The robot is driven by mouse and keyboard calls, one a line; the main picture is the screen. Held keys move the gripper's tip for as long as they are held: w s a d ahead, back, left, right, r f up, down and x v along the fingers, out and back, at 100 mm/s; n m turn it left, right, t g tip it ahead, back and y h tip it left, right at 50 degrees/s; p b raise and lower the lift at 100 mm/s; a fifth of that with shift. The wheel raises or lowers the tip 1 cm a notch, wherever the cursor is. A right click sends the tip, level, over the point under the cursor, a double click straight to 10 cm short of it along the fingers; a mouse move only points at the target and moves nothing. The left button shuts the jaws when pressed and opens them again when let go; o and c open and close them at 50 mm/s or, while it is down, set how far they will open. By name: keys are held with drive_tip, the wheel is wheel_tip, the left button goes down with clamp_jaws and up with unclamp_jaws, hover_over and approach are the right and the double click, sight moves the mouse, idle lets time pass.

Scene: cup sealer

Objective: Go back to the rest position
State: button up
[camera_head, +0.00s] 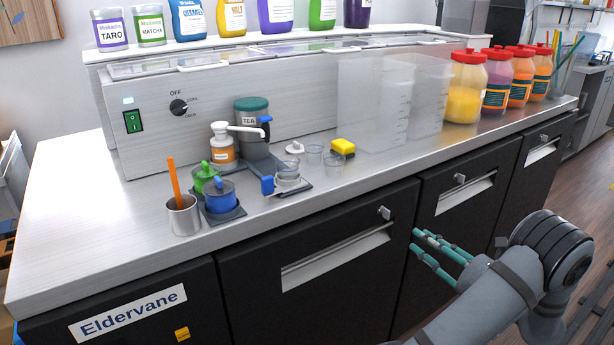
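My gripper (415,239) has teal fingers and hangs in front of the dark cabinet fronts, below the counter's front edge at the lower right. Its two fingers show apart with a dark gap between them, and nothing is seen between them. It touches no object that I can see. My grey arm enters from the lower right corner. The counter (110,245) stands beyond the gripper. The cup sealer itself cannot be made out for certain.
The counter holds a metal cup (184,218) with an orange stick, a blue-lidded jar (221,198), a pump bottle (222,152), a TEA canister (251,116), a yellow sponge (343,147), clear containers (375,105) and several red-lidded jars. Cabinet handles (385,212) protrude near my gripper. Wooden floor is open at right.

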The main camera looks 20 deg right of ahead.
sight(382, 213)
drive_tip(key=w, duration=0.3)
drive_tip(key=w+a, duration=0.1)
drive_tip(key=w, duration=0.3)
drive_tip(key=w+a, duration=0.1)
drive_tip(key=w, duration=0.3)
drive_tip(key=shift+w, duration=0.45)
drive_tip(key=shift+s, duration=0.1)
